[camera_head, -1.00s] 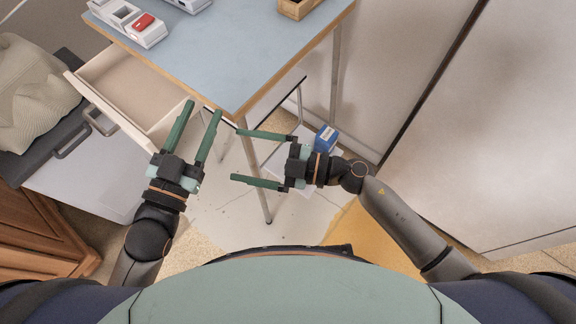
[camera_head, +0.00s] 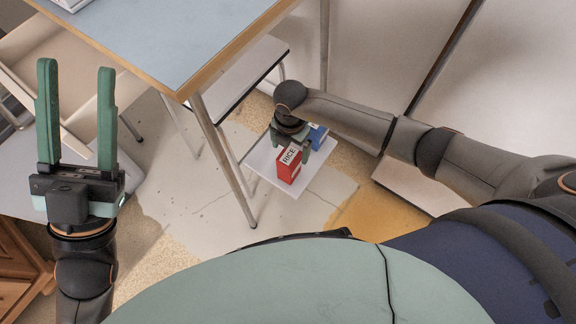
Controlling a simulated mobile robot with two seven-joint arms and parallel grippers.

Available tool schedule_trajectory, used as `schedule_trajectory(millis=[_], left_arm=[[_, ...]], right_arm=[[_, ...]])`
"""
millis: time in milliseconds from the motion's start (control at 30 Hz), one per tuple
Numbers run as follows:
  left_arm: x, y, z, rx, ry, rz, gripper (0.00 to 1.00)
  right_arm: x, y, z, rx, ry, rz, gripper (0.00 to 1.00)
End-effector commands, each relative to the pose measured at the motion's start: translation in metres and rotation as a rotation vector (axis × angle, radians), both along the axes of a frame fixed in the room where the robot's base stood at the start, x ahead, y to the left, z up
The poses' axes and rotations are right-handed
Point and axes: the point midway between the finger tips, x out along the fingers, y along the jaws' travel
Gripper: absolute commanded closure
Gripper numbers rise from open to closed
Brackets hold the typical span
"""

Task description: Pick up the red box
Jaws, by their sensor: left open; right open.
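The red box (camera_head: 289,166), labelled RICE on its top, stands upright on a low white board (camera_head: 316,183) below and to the right of the table. My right gripper (camera_head: 292,150) points down just above and behind the box. Its fingers are open and hang close to the box's upper end; I cannot tell whether they touch it. The gripper body hides part of the view behind the box. My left gripper (camera_head: 77,115) is open and empty at the left, with its fingers pointing away from me.
A blue box (camera_head: 317,136) stands close behind the red box, partly hidden by my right gripper. The blue-topped table (camera_head: 175,45) and its metal leg (camera_head: 225,160) are to the left. A stool (camera_head: 243,75) is under the table. A wall closes the right side.

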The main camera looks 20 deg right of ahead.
Motion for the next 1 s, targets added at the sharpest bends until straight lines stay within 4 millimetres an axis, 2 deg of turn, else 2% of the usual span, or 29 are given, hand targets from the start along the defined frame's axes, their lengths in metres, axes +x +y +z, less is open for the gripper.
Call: schedule_trajectory(millis=[33, 367, 633, 900, 1000], left_arm=[[0.0, -0.001, -0.008, -0.003, 0.003, -0.005, 0.5], [0.001, -0.001, -0.02, -0.013, 0.017, -0.018, 0.5], [0.002, -0.004, -0.046, 0.0, 0.028, -0.021, 0.5], [0.002, -0.005, -0.046, 0.004, 0.029, -0.02, 0.5], [0.002, -0.005, -0.046, 0.004, 0.03, -0.019, 0.5]], right_arm=[[-0.001, 0.0, -0.013, -0.001, 0.003, 0.0, 0.03], [-0.002, 0.002, -0.036, 0.002, 0.002, 0.003, 0.03], [-0.003, 0.003, -0.075, 0.002, 0.002, 0.001, 0.03], [-0.003, 0.003, -0.077, 0.003, 0.0, 0.002, 0.03], [-0.003, 0.003, -0.077, 0.003, 0.0, 0.002, 0.14]])
